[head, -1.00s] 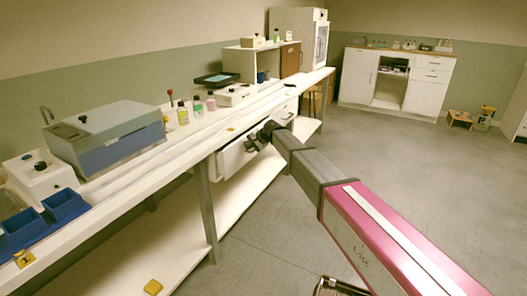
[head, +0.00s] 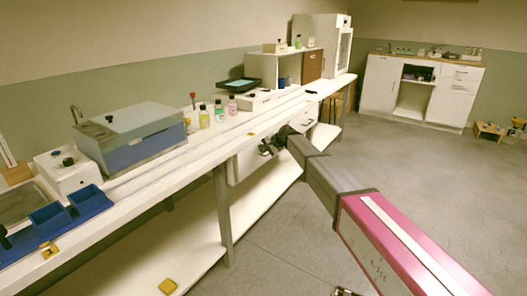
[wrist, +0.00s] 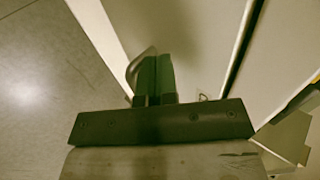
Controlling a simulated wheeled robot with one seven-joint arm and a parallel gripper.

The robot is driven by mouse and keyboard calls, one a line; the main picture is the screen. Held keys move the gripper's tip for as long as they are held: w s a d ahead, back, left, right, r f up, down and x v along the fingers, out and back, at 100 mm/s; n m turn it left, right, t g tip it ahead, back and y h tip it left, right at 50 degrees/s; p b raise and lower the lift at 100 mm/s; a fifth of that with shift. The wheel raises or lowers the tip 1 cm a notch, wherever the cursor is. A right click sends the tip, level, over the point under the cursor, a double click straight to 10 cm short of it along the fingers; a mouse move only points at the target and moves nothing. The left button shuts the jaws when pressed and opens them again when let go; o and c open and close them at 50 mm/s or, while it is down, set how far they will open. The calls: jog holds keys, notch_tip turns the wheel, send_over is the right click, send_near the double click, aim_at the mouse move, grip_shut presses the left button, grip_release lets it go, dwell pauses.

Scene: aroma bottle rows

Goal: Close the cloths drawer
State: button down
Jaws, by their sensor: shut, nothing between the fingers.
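A white drawer (head: 246,163) sits under the worktop of the long bench, partly behind my gripper. I cannot tell from the head view how far out it stands. My gripper (head: 268,148) is in front of the drawer, close to it. In the wrist view my gripper (wrist: 155,72) has its dark fingers together with nothing between them. A curved metal handle (wrist: 136,66) shows just left of the fingers, beside a pale panel; I cannot tell whether they touch. No cloths are visible.
A second white drawer (head: 306,117) with a dark handle is farther along the bench. Bottles (head: 204,117), a blue-grey box (head: 130,139) and blue trays (head: 65,212) stand on the worktop. A bench leg (head: 222,215) is left of my arm. The floor (head: 420,160) to the right is open.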

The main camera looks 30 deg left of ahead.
jog(key=d+f+v, duration=0.1)
jog(key=v, duration=1.1)
jog(key=shift+d+f, duration=0.2)
jog(key=shift+d, duration=0.4)
jog(key=s+d+f+h, duration=0.15)
jog(key=d+f, duration=0.35)
jog(key=d, duration=0.7)
jog(key=s+d+f+t+h, duration=0.15)
jog(key=d+f, duration=0.25)
jog(key=d, duration=0.8)
jog(key=d+f+g+h, duration=0.15)
jog(key=d+f, duration=0.35)
jog(key=d, duration=0.7)
jog(key=s+d+f+h, duration=0.1)
jog(key=s+d+f, duration=0.1)
jog(key=s+d, duration=0.3)
jog(key=s+d+f+h, duration=0.2)
jog(key=s+d, duration=0.4)
jog(key=d, duration=0.7)
jog(key=s+d+f+n+h, duration=0.1)
jog(key=s+d, duration=0.4)
jog(key=d, duration=0.5)
jog(key=shift+s+f+g+h, duration=0.25)
jog(key=shift+f+g+h, duration=0.2)
jog(key=shift+f, duration=0.45)
jog(key=shift+d, duration=0.1)
